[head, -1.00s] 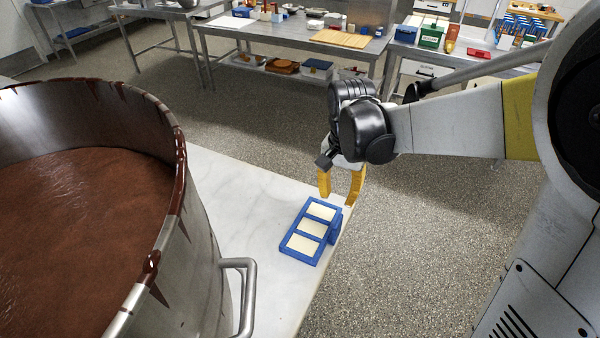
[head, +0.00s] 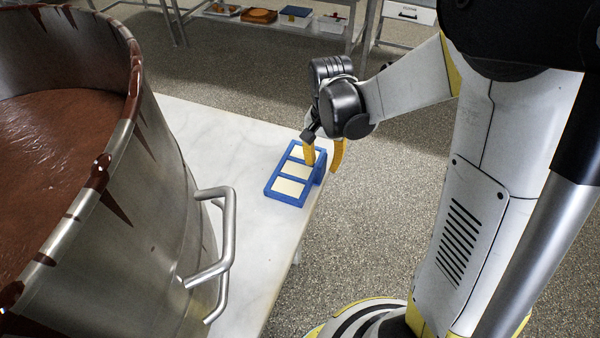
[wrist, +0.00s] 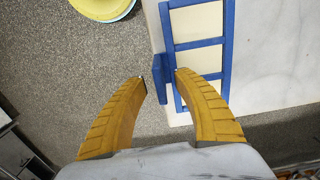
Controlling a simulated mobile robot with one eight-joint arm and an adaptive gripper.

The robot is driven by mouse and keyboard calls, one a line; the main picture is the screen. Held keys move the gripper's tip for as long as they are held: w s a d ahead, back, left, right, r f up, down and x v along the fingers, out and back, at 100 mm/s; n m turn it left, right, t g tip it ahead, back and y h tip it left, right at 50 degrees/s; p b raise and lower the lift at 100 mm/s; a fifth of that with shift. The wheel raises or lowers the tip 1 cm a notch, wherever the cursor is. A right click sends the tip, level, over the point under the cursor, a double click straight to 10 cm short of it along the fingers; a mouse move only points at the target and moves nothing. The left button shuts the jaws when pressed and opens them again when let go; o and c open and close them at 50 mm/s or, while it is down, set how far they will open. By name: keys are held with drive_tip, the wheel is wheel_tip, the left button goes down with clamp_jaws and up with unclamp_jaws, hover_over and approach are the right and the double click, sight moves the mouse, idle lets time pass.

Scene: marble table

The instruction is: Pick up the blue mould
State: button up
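The blue mould (head: 292,176) lies on the white marble table near its right edge. It is a blue frame with three cream sections, and a blue grip piece (wrist: 160,79) sticks out from its side at the table edge. My gripper (head: 322,168) is open, with its two yellow fingers pointing down at that side. In the wrist view, the grip piece stands between the fingertips (wrist: 159,76), with a gap on the left finger's side. The right fingertip overlaps the mould's frame in the picture. Contact cannot be told.
A large steel pot (head: 160,200) of brown chocolate stands on the table to the left, its handle (head: 228,240) jutting toward the right. The marble table (head: 222,140) is bare between pot and mould. Speckled floor (head: 390,200) lies beyond the right edge.

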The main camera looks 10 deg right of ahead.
clamp_jaws()
drive_tip(key=shift+r, duration=0.1)
drive_tip(key=shift+r, duration=0.25)
wheel_tip(320, 180, up, 4)
drive_tip(key=shift+p, duration=1.1)
drive_tip(key=s+d+r+p, duration=0.3)
drive_tip(key=s+d+r, duration=0.2)
drive_tip(key=d, duration=0.5)
drive_tip(key=shift+s+d+r, duration=0.2)
drive_tip(key=shift+s+r, duration=0.1)
drive_tip(key=shift+r, duration=0.35)
